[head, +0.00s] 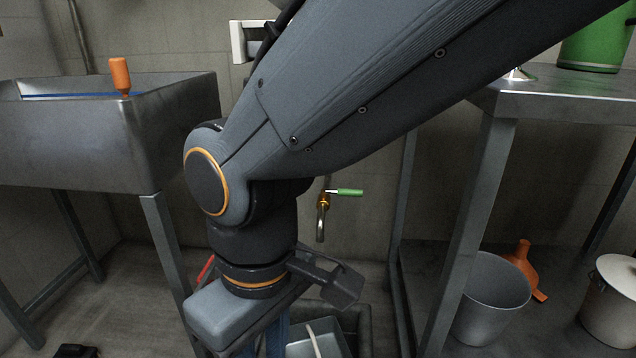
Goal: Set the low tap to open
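The low tap (322,212) is a brass-coloured tap with a downturned spout on the back wall, just right of my wrist. Its green lever (348,192) sticks out sideways to the right, roughly level. The tap's inlet side is partly hidden by my arm. My gripper (262,338) points down at the lower middle, left of and nearer than the tap, apart from it. Its fingers are mostly hidden by its own body and cut by the frame's bottom edge, so its opening does not show.
A steel table (560,95) stands at right, with a grey bucket (495,300), an orange funnel-like item (524,265) and a lidded pot (610,310) below. A grey basin (318,338) lies under the tap.

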